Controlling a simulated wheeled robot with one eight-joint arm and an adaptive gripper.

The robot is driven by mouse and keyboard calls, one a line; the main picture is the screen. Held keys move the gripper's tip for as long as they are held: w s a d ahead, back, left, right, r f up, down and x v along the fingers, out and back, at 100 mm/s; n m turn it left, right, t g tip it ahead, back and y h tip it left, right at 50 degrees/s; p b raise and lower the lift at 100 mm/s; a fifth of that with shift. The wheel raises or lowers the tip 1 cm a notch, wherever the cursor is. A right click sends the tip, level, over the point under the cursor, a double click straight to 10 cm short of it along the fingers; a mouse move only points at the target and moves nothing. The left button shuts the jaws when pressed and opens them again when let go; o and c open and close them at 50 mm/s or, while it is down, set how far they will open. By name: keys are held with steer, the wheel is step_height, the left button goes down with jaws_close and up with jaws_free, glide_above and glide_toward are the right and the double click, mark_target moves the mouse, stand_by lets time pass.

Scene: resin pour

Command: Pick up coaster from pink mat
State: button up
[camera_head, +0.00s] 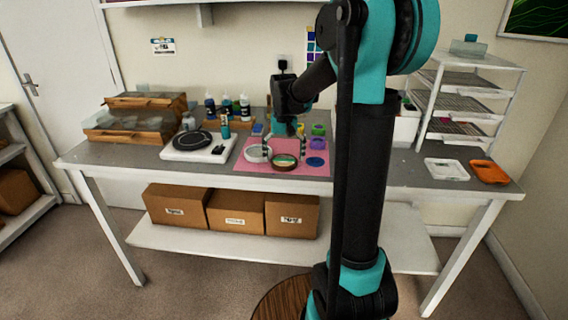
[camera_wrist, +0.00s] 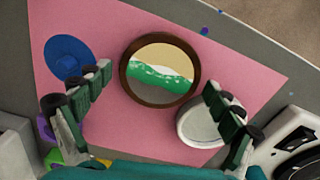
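The coaster (camera_wrist: 160,54) is a round disc with a dark brown rim and a tan, green, white and grey face. It lies on the pink mat (camera_wrist: 110,120), near the mat's edge, in the wrist view. In the head view the coaster (camera_head: 284,161) lies on the front part of the mat (camera_head: 310,168). My gripper (camera_wrist: 155,93) is open and empty, its two fingers spread wide to either side and a little short of the coaster in the wrist view. In the head view my gripper (camera_head: 285,143) is above the mat. Its height above the coaster is hard to judge.
A round whitish dish (camera_wrist: 198,122) lies close beside the coaster, by one finger. A blue disc (camera_wrist: 70,55) is on the other side. Several small coloured pots (camera_head: 318,130) stand behind. A white scale (camera_head: 198,147) stands left of the mat. White (camera_head: 446,170) and orange trays (camera_head: 489,172) lie far right.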

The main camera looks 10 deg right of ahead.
steer(key=c, duration=0.7)
steer(key=shift+r, duration=0.1)
steer(key=shift+c, duration=0.2)
